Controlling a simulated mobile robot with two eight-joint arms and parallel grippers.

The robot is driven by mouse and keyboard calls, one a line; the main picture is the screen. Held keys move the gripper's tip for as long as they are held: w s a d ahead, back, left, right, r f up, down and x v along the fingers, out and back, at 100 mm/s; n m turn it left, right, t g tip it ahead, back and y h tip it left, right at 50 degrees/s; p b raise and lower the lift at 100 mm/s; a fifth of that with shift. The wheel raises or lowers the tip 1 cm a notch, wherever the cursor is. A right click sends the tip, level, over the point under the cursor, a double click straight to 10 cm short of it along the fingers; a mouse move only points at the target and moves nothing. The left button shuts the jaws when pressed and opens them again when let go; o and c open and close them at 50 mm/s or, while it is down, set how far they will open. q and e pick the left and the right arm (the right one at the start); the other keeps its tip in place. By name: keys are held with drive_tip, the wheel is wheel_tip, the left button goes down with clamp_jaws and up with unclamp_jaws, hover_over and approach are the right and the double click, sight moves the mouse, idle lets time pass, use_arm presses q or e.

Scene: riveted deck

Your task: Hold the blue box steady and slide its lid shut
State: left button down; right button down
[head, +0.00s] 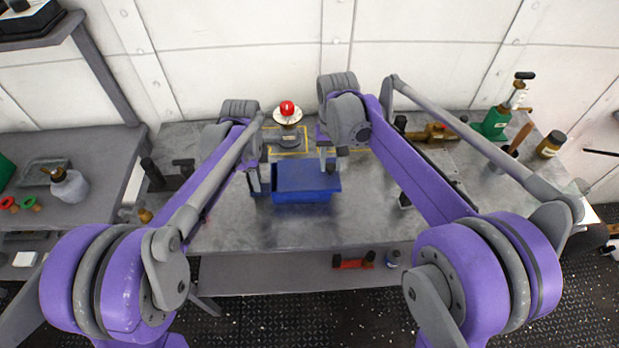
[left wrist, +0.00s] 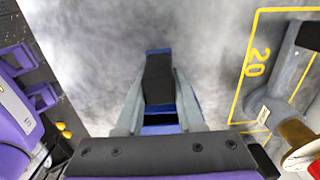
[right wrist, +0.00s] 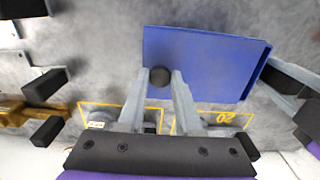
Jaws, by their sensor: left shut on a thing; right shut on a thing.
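The blue box (head: 300,197) stands on the grey metal bench top, with its flat blue lid (head: 303,177) over the top. In the right wrist view the lid (right wrist: 205,62) looks flat, with a raised rim at its right; I cannot tell how wide any gap is. My left gripper (head: 261,184) is shut on the box's left end; blue shows between its fingers in the left wrist view (left wrist: 159,85). My right gripper (head: 331,164) is at the lid's right end. In the right wrist view its fingers close on a dark round knob (right wrist: 160,77).
Behind the box, yellow lines mark the bench around a device with a red dome (head: 287,108). A brass-coloured tool (head: 435,131), a green-based device (head: 495,124) and a jar (head: 551,144) stand to the right. The bench in front of the box (head: 285,233) is clear.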

drive_tip(key=shift+a, duration=0.9)
drive_tip(key=c, duration=0.5)
unclamp_jaws()
wheel_tip(320, 180, up, 17)
drive_tip(key=shift+r, duration=0.1)
use_arm(q)
drive_tip(key=shift+c, duration=2.2)
unclamp_jaws()
